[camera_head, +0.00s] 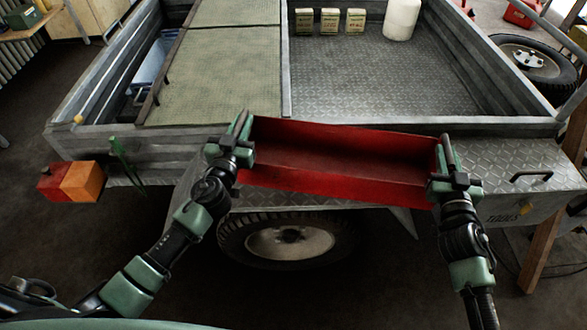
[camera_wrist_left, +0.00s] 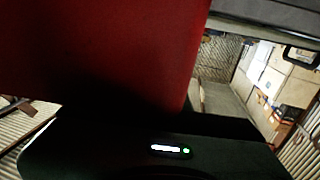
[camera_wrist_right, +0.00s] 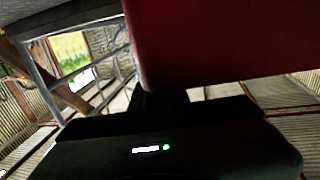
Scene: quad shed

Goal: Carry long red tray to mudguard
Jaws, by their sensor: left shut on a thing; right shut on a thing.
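The long red tray (camera_head: 335,182) is an open, empty box held crosswise between my two grippers, over or in front of the trailer's near side. My left gripper (camera_head: 241,140) is shut on its left end. My right gripper (camera_head: 446,165) is shut on its right end. The tray's red wall fills much of the left wrist view (camera_wrist_left: 110,50) and the right wrist view (camera_wrist_right: 220,40). The mudguard (camera_head: 190,190) shows partly above the wheel (camera_head: 290,240); the tray hides most of it. I cannot tell whether the tray touches it.
A green mat (camera_head: 215,80) covers the left part. A red-orange lamp (camera_head: 72,181) juts out at left. A metal toolbox (camera_head: 525,185) is at right.

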